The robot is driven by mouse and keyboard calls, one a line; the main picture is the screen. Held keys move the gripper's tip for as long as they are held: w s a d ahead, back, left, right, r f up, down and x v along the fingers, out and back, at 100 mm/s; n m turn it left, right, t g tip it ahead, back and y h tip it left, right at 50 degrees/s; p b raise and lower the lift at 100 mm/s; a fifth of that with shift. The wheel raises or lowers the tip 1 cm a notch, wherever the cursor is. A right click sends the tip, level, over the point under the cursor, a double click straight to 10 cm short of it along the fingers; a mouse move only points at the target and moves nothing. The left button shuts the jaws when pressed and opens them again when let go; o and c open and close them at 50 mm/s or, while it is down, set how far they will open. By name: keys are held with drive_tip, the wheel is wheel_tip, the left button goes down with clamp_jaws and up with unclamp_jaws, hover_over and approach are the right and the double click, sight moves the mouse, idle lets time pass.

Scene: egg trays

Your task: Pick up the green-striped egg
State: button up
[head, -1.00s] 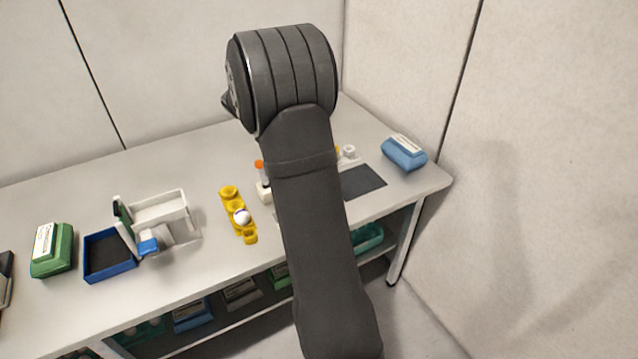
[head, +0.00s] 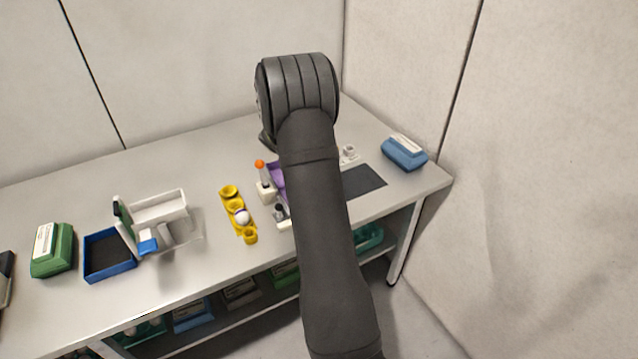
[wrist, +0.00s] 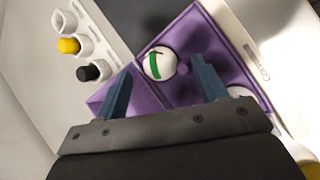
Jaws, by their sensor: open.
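The green-striped egg (wrist: 159,64) is white with a green band and sits in a purple tray (wrist: 185,35) in the wrist view. My gripper (wrist: 162,88) is open, with its two blue-grey fingers on either side of the egg in the picture and nothing between them. I cannot tell the height of the fingers above the tray. A second white egg (wrist: 240,93) shows partly at the right, beyond the right finger. In the head view only a strip of the purple tray (head: 277,175) shows; my arm hides the rest and the striped egg.
A white rack (wrist: 72,30) with a yellow and a black piece stands left of the tray in the wrist view. In the head view, a yellow holder (head: 229,191) carries a white egg (head: 243,217). A blue box (head: 404,152) sits at the right.

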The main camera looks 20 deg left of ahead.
drive_tip(key=shift+x, duration=1.2)
drive_tip(key=c, duration=0.7)
drive_tip(key=shift+c, duration=0.3)
drive_tip(key=shift+r, duration=0.1)
